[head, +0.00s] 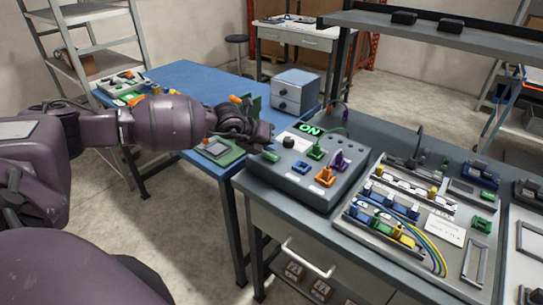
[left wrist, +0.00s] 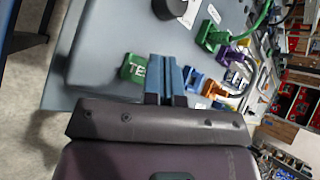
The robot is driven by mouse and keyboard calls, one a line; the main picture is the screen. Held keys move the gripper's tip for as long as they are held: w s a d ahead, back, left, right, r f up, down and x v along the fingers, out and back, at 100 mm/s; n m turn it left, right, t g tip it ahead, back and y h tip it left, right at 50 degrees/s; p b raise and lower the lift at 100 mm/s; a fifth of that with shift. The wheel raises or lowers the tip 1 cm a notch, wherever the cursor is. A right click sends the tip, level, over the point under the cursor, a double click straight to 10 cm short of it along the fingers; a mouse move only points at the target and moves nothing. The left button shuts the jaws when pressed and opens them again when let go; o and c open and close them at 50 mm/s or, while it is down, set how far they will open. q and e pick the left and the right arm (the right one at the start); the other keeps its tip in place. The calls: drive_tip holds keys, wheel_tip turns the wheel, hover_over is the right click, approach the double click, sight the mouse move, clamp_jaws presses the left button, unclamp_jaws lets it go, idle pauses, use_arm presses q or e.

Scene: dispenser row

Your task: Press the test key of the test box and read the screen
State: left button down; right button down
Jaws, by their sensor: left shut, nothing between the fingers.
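The grey test box (head: 305,185) stands on the near corner of the grey bench. Its screen (head: 309,128) shows "ON" in bright green. The green test key (head: 271,156) is at the box's left edge; in the left wrist view the key (left wrist: 136,68) shows part of its lettering, "TE". My left gripper (head: 266,141) is shut and empty at the box's left side, close to the key. In the left wrist view its fingertips (left wrist: 166,68) are just right of the key; I cannot tell whether they touch the box. My right gripper is not in view.
The box top also carries a black knob (head: 288,142) and green, purple, blue and orange plugs. A tray of coloured connectors (head: 390,235) lies to the right. A blue table (head: 190,78) with a small drawer cabinet (head: 297,92) stands behind.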

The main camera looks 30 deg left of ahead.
sight(270, 155)
use_arm(q)
drive_tip(key=shift+f, duration=0.35)
drive_tip(key=shift+f, duration=0.5)
idle(0.7)
drive_tip(key=shift+r, duration=0.1)
drive_tip(key=shift+r+p, duration=0.35)
drive_tip(key=shift+r, duration=0.5)
drive_tip(key=shift+r+p, duration=1.5)
drive_tip(key=shift+r, duration=1.05)
